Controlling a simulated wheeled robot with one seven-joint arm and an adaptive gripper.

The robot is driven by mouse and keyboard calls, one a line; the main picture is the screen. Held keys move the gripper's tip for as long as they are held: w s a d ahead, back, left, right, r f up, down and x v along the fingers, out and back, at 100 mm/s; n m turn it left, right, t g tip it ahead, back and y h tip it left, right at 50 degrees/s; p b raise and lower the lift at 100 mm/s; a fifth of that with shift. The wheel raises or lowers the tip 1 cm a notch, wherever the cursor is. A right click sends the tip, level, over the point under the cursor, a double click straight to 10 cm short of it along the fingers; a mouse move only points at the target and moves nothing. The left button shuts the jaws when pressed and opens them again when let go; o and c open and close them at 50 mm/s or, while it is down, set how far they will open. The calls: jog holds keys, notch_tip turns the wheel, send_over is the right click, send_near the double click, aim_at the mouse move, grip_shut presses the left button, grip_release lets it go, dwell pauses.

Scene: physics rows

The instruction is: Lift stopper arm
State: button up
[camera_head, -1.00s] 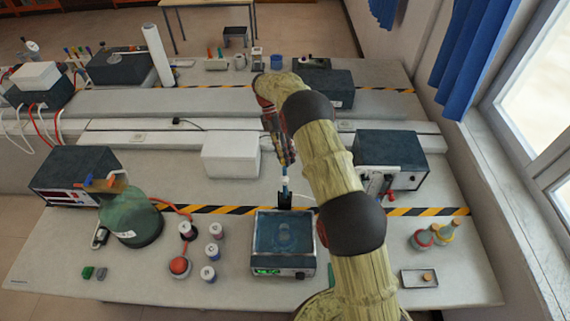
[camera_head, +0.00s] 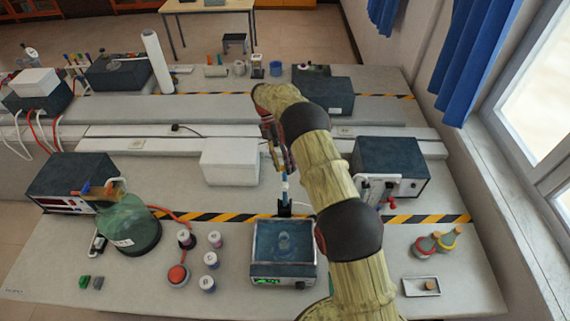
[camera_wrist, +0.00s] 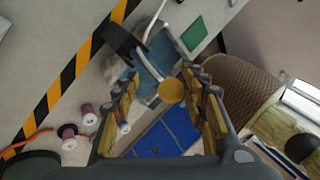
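In the head view a device with a blue top plate (camera_head: 283,240) and a green display stands on the bench; a clear vessel appears to sit on the plate. Behind it is a black upright block (camera_head: 284,209) with a slim blue and white piece above. My gripper (camera_head: 279,152) is over this piece, partly hidden by my arm. In the wrist view my gripper (camera_wrist: 165,98) is open. A round tan stopper-like disc (camera_wrist: 171,91) on a thin grey arm (camera_wrist: 150,66) shows between the fingers, with no clear contact.
Several small jars (camera_head: 211,260) and a green flask (camera_head: 131,226) stand left of the device. A dark box (camera_head: 391,168) with white tubes is to the right, and a white box (camera_head: 229,167) is behind.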

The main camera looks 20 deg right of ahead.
jog(key=shift+o, duration=0.4)
jog(key=shift+w+r, duration=0.25)
jog(key=shift+r, duration=0.2)
jog(key=v, duration=1.1)
jog(key=shift+w+r, duration=0.15)
jog(key=shift+r, duration=0.15)
